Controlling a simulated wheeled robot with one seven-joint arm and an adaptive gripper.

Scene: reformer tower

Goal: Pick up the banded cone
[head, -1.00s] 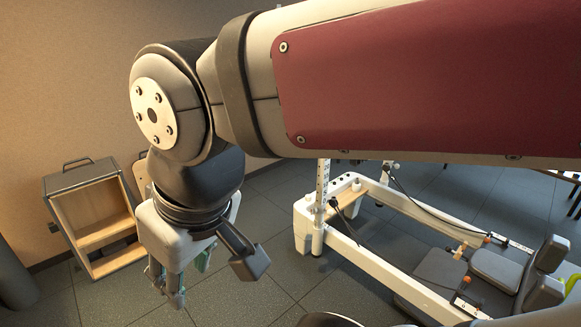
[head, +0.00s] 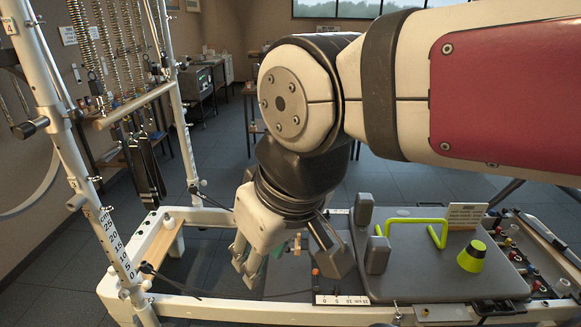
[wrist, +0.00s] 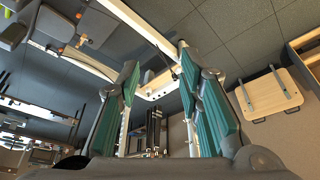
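My gripper (head: 246,262) hangs over the reformer frame, well to the left of the cone in the head view. In the wrist view its two teal-padded fingers (wrist: 158,62) are apart with nothing held between them.
Two dark shoulder blocks (head: 378,254) and a yellow-green handle frame (head: 416,222) stand left of the cone. A small sign (head: 467,215) is behind it. White tower posts (head: 75,150) rise at the left. Bare floor (head: 225,150) lies beyond the reformer.

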